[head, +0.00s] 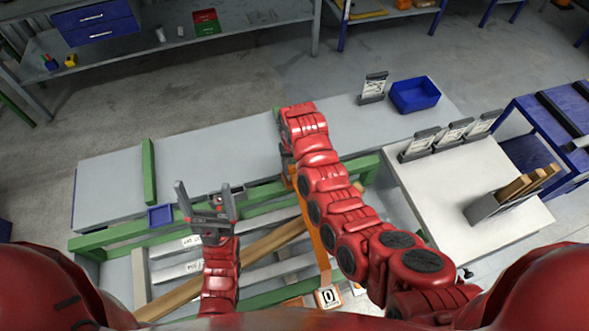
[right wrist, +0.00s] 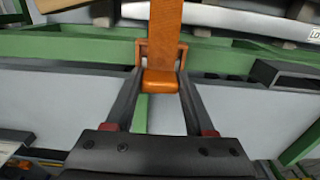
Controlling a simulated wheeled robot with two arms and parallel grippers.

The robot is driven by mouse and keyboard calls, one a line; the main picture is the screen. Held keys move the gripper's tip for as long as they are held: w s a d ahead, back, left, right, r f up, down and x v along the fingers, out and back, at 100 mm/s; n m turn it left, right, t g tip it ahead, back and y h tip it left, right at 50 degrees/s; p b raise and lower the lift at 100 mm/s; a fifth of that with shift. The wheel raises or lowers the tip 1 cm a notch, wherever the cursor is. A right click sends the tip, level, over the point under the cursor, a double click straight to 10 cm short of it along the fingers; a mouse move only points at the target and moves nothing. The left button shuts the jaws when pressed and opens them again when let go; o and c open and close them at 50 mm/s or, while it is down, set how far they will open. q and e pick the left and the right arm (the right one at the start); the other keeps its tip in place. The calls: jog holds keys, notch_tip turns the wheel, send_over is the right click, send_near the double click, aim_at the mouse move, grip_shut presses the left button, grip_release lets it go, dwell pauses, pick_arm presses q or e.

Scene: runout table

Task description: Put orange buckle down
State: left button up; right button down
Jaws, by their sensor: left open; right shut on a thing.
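An orange buckle (right wrist: 162,83) sits between the fingertips of my right gripper (right wrist: 160,82) in the right wrist view, with an orange strap (right wrist: 166,30) running away from it. In the head view the same strap (head: 317,232) hangs from beneath my right gripper down across the green frame. My right gripper is shut on the buckle; in the head view its fingers are mostly hidden by my arm. My left gripper (head: 206,190) is open and empty, fingers pointing up over the near edge of the grey table.
The long grey runout table (head: 110,180) has a green frame (head: 110,238) along its near side and a small blue tray (head: 160,216). A blue bin (head: 414,94) stands at its far right. A white side table (head: 440,190) bears card holders and a wood-filled box (head: 497,203).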

jog(key=shift+f+p, duration=0.45)
jog(key=shift+f, duration=0.75)
jog(key=shift+f, duration=0.15)
jog(key=shift+c, duration=1.3)
grip_release()
